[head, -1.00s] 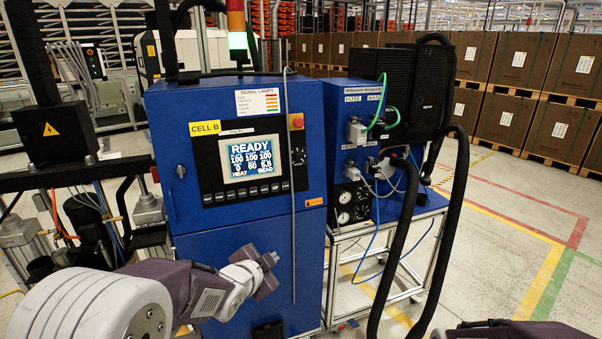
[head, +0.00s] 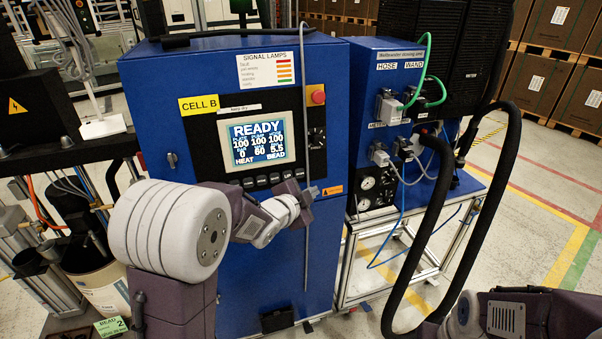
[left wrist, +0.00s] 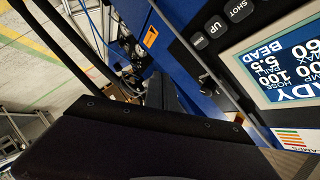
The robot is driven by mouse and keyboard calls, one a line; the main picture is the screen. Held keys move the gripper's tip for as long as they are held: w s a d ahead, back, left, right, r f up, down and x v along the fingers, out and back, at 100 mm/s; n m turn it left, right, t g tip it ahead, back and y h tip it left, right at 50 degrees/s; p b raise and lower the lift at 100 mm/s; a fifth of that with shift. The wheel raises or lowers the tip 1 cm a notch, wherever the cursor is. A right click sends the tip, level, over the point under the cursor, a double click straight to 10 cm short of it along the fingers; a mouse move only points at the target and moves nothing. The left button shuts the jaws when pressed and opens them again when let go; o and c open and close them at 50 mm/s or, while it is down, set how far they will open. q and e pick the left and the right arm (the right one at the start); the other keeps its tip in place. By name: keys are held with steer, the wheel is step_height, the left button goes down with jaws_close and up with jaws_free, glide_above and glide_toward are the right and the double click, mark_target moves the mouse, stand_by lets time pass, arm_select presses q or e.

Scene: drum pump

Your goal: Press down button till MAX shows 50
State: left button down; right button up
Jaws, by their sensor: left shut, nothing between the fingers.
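The control panel screen (head: 258,141) reads READY, with 60 in the middle of its lower row. The left wrist view shows this screen (left wrist: 285,65) turned over, with 60 beside MAX. A row of dark buttons (head: 274,178) sits under the screen; their labels are too small to read in the head view. The left wrist view shows the SHOT button (left wrist: 239,10), the UP button (left wrist: 215,27) and another button (left wrist: 199,42) I cannot read. My left gripper (head: 312,194) is shut and empty, just below and right of the button row. Contact cannot be told. My right gripper is out of view.
A thin grey rod (head: 305,240) hangs down the cabinet front beside my left gripper. A red button (head: 318,97) sits right of the screen. Thick black hoses (head: 433,215) loop in front of the blue dosing unit (head: 375,75) at right.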

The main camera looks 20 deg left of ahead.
mark_target(300, 173)
arm_select(q)
steer(key=shift+w+a+f+p, duration=0.3)
steer(key=shift+w+a+p, duration=0.2)
steer(key=shift+w+a, duration=0.5)
steer(key=shift+w+a+f+p, duration=0.25)
steer(key=shift+w+a+p, duration=0.3)
steer(key=shift+w, duration=0.9)
steer(key=shift+w+a+f+p, duration=0.35)
steer(key=shift+w+a, duration=0.55)
steer(key=shift+w, duration=0.3)
steer(key=shift+w+a, duration=0.25)
steer(key=shift+w, duration=0.1)
steer(key=shift+w+a+f, duration=0.1)
steer(key=shift+w+a, duration=0.1)
steer(key=shift+w, duration=0.15)
steer(key=shift+s, duration=0.1)
steer(key=shift+s+d, duration=0.5)
steer(key=shift+s, duration=0.1)
